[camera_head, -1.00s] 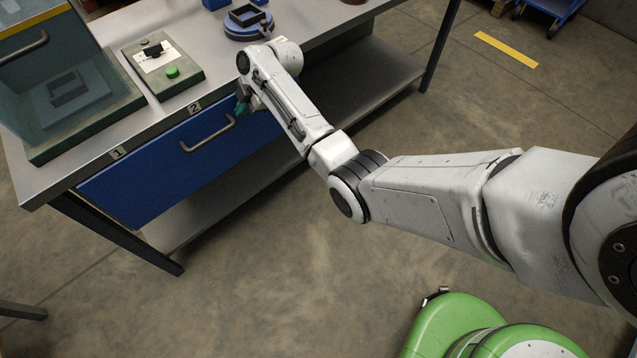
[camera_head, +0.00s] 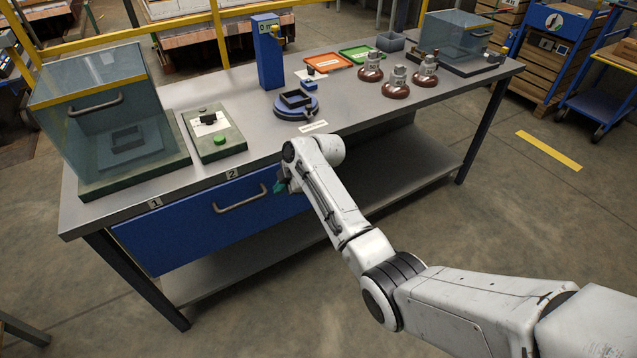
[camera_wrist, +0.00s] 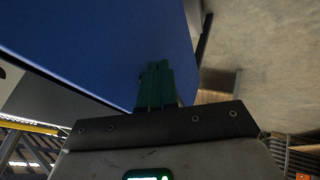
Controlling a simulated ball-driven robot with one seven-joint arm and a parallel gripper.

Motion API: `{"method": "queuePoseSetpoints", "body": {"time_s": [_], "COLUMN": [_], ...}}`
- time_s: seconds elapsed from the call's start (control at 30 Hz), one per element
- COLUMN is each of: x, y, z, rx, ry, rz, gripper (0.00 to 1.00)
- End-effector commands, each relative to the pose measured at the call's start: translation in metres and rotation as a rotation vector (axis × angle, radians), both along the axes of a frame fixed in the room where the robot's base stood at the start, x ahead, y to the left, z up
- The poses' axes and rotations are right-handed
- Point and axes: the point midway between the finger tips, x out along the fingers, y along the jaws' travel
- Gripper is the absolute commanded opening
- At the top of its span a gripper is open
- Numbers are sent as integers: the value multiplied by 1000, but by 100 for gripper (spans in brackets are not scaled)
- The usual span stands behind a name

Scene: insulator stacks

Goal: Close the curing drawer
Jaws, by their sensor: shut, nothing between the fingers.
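The blue drawer front (camera_head: 190,234) sits beneath the bench's front edge, with a grey bar handle (camera_head: 241,199) on it. It looks about flush with the bench top's edge, and I see no open drawer interior. My gripper (camera_head: 279,187) is at the right part of the drawer front, right of the handle, partly hidden by my wrist. In the wrist view, its green fingers (camera_wrist: 156,84) are together and empty, against or very near a blue panel (camera_wrist: 100,40). I cannot tell whether they touch it.
On the bench top (camera_head: 235,163) stand a clear-walled box (camera_head: 110,120), a green-button panel (camera_head: 213,135), a blue post (camera_head: 268,55), a round blue fixture (camera_head: 296,105) and several brown insulators (camera_head: 396,84). A lower shelf (camera_head: 420,160) lies under the bench. The floor in front is clear.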

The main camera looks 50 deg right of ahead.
Motion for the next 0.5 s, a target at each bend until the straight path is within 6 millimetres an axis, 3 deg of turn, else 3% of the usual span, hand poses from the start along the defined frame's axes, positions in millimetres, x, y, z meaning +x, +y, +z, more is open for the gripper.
{"method": "queuePoseSetpoints", "body": {"time_s": [0.03, 0.5], "x": [0, -40], "y": [6, -12], "z": [1, 56], "rx": [1, 0], "ry": [2, 1], "rz": [3, -1], "gripper": [0, 0]}}
